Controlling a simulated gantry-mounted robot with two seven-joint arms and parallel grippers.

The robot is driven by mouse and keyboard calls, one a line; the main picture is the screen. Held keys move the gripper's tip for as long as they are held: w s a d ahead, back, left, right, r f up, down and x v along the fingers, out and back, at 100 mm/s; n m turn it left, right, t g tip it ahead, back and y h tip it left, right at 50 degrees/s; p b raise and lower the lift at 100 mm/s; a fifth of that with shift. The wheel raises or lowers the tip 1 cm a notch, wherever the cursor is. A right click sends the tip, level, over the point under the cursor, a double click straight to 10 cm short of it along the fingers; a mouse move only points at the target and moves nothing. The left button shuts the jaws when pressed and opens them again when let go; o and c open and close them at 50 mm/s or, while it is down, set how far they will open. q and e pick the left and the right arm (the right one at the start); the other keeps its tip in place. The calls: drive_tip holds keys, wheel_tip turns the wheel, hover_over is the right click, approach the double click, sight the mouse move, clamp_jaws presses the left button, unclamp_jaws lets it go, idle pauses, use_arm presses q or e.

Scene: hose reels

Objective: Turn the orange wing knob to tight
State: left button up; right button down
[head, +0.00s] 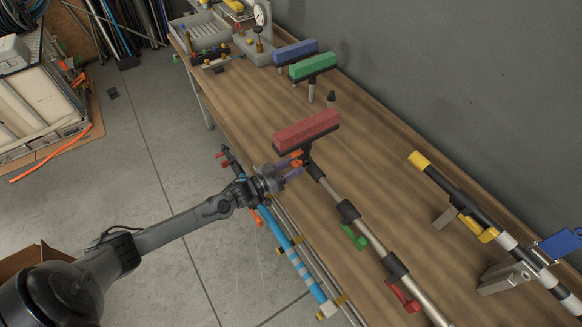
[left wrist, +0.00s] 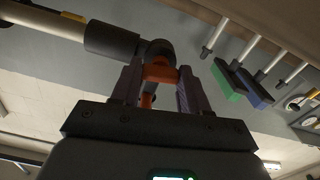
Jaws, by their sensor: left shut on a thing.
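The orange wing knob (head: 297,154) sits at the joint just below a red brush head (head: 306,129), on the end of a long pole (head: 372,238) lying over the wooden bench. In the left wrist view the orange knob (left wrist: 160,71) lies between my two fingers, below a dark joint. My left gripper (head: 294,166) reaches in from the left and is shut on the knob; it also shows in the left wrist view (left wrist: 158,80). The fingers hide part of the knob. My right gripper is not in view.
The pole carries a green clamp (head: 352,237) and a red clamp (head: 403,296). A blue pole (head: 287,250) runs along the bench's front edge. A black-and-white pole (head: 462,204) lies at right. Green (head: 312,66) and blue (head: 295,52) brushes stand farther back. The bench between is mostly clear.

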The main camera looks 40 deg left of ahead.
use_arm(q)
drive_tip(key=m, duration=0.9)
drive_tip(key=shift+m, duration=0.3)
drive_tip(key=m, duration=0.4)
drive_tip(key=shift+m, duration=0.3)
drive_tip(key=m, duration=0.5)
drive_tip(key=shift+m, duration=0.4)
drive_tip(key=o, duration=1.1)
drive_tip(key=shift+c, duration=0.2)
drive_tip(key=shift+s, duration=0.1)
